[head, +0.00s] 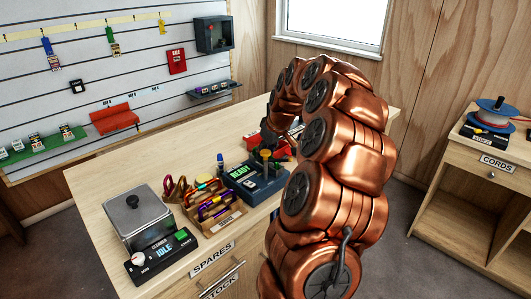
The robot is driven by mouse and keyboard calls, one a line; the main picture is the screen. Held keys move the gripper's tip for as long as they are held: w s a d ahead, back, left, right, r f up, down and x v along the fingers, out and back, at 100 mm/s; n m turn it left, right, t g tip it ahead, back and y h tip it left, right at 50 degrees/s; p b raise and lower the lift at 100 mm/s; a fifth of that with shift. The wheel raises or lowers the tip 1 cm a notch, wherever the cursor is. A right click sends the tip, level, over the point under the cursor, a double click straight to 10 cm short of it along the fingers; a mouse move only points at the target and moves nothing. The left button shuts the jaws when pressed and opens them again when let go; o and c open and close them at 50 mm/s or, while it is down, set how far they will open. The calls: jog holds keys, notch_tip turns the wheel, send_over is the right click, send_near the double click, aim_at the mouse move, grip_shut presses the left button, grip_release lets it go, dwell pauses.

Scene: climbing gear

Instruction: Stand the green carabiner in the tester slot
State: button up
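The tester looks to be the dark blue device (264,186) with a lit READY screen on the bench. A post with an orange top (265,155) rises from it; its slot is too small to make out. Several coloured carabiners sit in a wooden rack (228,222) just left of the tester. I cannot single out the green carabiner for certain among them. My gripper (268,137) is above and behind the tester, partly hidden by my copper arm. Its fingers are too small and dark to tell whether they are open or hold anything.
A grey lidded cleaner box (135,215) with an IDLE panel (163,257) stands at the bench's front left. A red item (280,149) lies behind the tester. The bench's back left (130,165) is clear.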

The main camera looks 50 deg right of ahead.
jog(key=v, duration=1.1)
jog(key=shift+s+r, duration=0.2)
jog(key=shift+r, duration=0.1)
